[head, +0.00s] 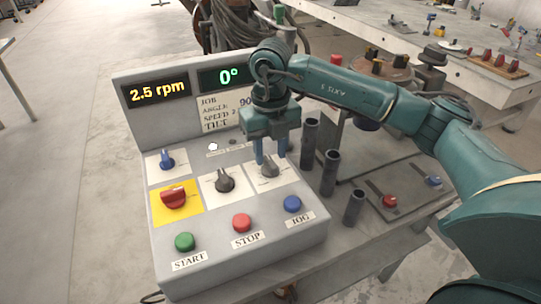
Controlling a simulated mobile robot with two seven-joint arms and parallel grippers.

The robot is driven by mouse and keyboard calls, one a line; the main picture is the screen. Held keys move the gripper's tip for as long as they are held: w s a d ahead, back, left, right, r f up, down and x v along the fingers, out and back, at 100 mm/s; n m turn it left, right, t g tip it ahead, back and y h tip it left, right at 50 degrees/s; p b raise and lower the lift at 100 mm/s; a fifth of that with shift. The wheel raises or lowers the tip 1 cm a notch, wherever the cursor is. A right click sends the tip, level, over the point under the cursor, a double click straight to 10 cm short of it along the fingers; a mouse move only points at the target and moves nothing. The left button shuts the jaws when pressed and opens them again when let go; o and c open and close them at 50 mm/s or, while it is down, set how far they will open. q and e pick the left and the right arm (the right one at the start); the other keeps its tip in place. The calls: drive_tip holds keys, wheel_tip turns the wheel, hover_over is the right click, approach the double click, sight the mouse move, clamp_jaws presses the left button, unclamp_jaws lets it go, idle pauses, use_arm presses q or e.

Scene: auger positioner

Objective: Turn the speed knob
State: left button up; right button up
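The grey control console (140,110) carries two dark pointer knobs on white plates: one at the middle (224,183) and one at the right (269,169). Their labels are too small to read, so I cannot tell which is the speed knob. My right gripper (270,158) points down at the right dark knob. Its fingers are spread apart, one to each side of the knob's upper part; I cannot tell whether they touch it. My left gripper is out of view. The display (157,91) reads 2.5 rpm, and another display (228,77) reads 0°.
A blue knob (167,161) and a red switch on yellow (172,198) sit on the left. Green (185,241), red (242,222) and blue (292,204) buttons line the front. Dark upright tubes (330,172) stand close to the console's right side.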

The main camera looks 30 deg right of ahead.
sight(271, 161)
wheel_tip(271, 161, up, 11)
idle(0.3)
idle(0.5)
